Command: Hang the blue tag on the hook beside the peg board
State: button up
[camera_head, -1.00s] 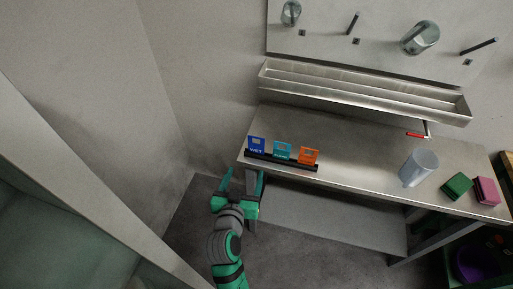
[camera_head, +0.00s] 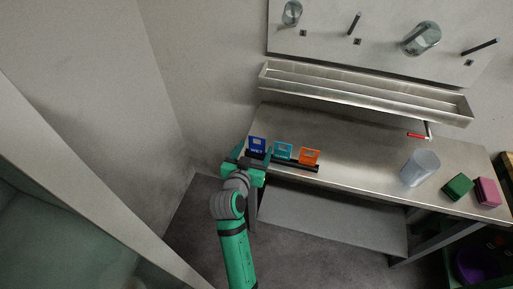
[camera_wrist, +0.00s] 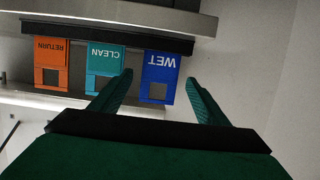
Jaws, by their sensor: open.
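The blue tag (camera_head: 258,144), marked WET, stands at the left end of a black rack (camera_head: 300,165) on the steel bench. It shows upside down in the wrist view (camera_wrist: 160,64), with a square cut-out. My gripper (camera_head: 254,158) is at the bench's left front edge by the blue tag. In the wrist view its open fingers (camera_wrist: 158,82) lie either side of the blue tag, with nothing held. The peg board (camera_head: 335,42) is on the wall above, with glassware on some pegs.
A teal CLEAN tag (camera_head: 283,151) and an orange RETURN tag (camera_head: 309,156) stand right of the blue one. A steel trough (camera_head: 365,92) overhangs the bench. A clear beaker (camera_head: 420,168), a green block (camera_head: 458,188) and a pink block (camera_head: 487,191) stand at the right.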

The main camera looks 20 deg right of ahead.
aim_at(257, 145)
jog(key=shift+x, duration=1.6)
jog(key=c, duration=1.1)
jog(key=shift+s, duration=0.1)
jog(key=shift+r, duration=0.1)
notch_tip(257, 145, up, 10)
jog(key=shift+f, duration=0.1)
